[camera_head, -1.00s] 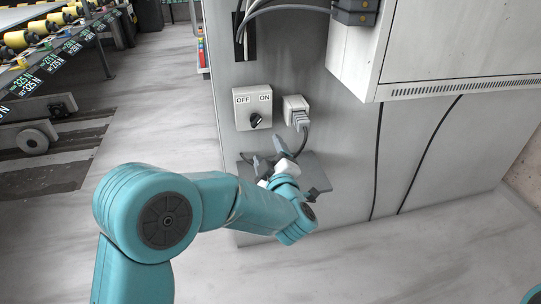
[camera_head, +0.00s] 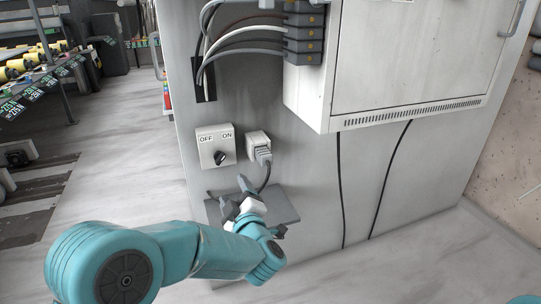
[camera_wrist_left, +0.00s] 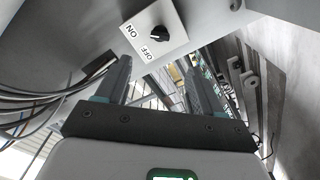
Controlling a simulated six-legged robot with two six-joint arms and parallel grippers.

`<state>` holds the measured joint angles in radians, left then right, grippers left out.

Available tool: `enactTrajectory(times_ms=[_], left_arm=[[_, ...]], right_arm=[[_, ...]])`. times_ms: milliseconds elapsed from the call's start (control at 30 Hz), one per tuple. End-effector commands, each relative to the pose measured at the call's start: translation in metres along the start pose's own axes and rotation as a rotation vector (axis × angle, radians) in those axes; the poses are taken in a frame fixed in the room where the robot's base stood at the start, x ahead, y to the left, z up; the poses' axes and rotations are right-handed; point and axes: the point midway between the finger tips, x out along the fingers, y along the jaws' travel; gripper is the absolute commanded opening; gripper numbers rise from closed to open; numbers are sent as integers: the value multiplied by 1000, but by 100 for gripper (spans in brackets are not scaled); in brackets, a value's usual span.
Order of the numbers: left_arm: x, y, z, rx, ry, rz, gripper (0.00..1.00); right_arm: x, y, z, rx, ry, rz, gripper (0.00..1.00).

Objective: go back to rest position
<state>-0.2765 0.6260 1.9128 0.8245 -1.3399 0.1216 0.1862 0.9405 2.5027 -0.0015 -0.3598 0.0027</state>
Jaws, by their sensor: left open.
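My left arm comes in from the lower left of the head view. Its gripper (camera_head: 236,194) is in front of the grey cabinet panel, over a small dark shelf and below the switch box. In the left wrist view the two fingers of this gripper (camera_wrist_left: 160,88) stand apart with nothing between them. The OFF/ON switch box (camera_head: 215,146) has a black knob; it also shows in the left wrist view (camera_wrist_left: 153,35), beyond the fingers and apart from them. My right gripper is not in view; only a small teal piece shows at the lower right edge.
A grey plug sits in a socket (camera_head: 258,145) beside the switch box, its cable hanging close to the gripper. The dark shelf (camera_head: 282,206) juts out below. A white cabinet (camera_head: 410,60) and cables are above. Open floor (camera_head: 110,160) lies to the left.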

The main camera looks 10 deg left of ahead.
Motion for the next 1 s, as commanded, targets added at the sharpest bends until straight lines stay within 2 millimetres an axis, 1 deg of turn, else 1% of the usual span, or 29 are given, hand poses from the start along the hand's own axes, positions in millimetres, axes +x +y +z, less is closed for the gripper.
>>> enactTrajectory(times_ms=[67, 133, 167, 200, 267, 300, 367, 400, 467, 500, 567, 600, 667, 700, 767, 800, 867, 900, 1000], left_arm=[[7, -11, -3, 7, 9, -21, 67], [17, -39, -2, 33, 16, -66, 67], [22, -56, 0, 53, 15, -95, 67], [24, -84, 7, 93, 0, -130, 67], [22, -129, 26, 171, -72, -169, 67], [16, -159, 42, 222, -149, -190, 67], [0, -198, 70, 292, -289, -213, 67], [-14, -224, 88, 333, -390, -230, 67], [-43, -258, 113, 388, -553, -249, 67], [-65, -278, 128, 420, -664, -258, 67], [-101, -302, 147, 460, -827, -267, 67], [-126, -316, 157, 482, -932, -271, 67], [-162, -331, 168, 510, -1076, -271, 67], [-183, -337, 173, 527, -1163, -264, 67], [-216, -345, 177, 551, -1289, -253, 67], [-236, -348, 179, 567, -1368, -242, 67], [-266, -351, 179, 591, -1485, -221, 67], [-285, -353, 178, 609, -1562, -204, 67], [-325, -356, 170, 658, -1756, -163, 67]], right_arm=[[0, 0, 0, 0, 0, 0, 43], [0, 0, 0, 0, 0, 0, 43], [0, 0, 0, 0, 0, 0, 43], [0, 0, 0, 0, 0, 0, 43], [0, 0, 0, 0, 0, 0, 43], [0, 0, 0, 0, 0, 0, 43], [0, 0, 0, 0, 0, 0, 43], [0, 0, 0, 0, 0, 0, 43], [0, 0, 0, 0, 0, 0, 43], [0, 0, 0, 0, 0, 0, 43], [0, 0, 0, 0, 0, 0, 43], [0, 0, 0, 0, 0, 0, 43], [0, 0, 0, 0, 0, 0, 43], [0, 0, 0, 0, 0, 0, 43], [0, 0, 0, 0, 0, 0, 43], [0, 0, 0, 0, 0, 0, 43], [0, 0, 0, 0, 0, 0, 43], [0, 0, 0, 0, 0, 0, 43], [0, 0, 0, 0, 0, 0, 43]])
